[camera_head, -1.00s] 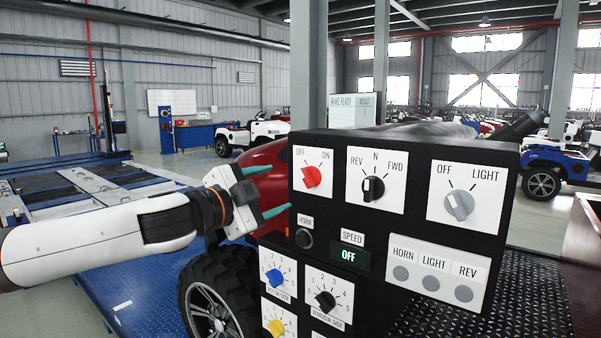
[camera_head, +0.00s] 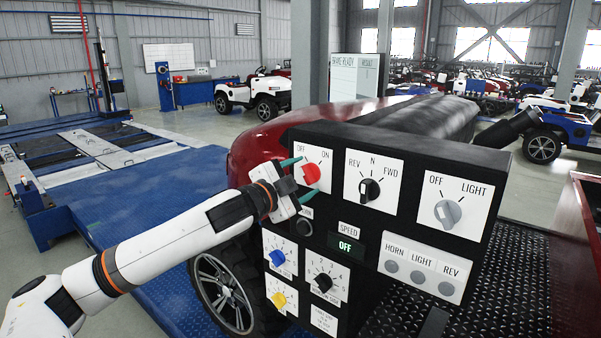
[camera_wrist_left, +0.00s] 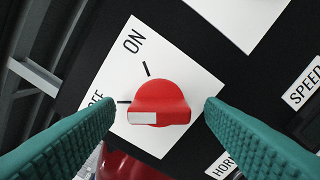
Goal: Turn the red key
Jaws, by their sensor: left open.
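The red key (camera_head: 311,173) is a round red knob on a white plate marked OFF and ON, at the upper left of the black control panel (camera_head: 400,235). In the left wrist view the red key (camera_wrist_left: 160,98) sits between the two teal fingers, with a pale mark on its rim pointing towards the OFF side. My left gripper (camera_head: 299,180) is at the plate, its fingers above and below the key. In the left wrist view the left gripper (camera_wrist_left: 160,125) is open, with gaps on both sides of the key. My right gripper does not show.
A black REV/N/FWD knob (camera_head: 369,189) and a grey LIGHT knob (camera_head: 447,213) are to the right on the panel. A blue knob (camera_head: 278,257) and a yellow knob (camera_head: 279,299) are below. A red vehicle body (camera_head: 262,150) is behind the panel.

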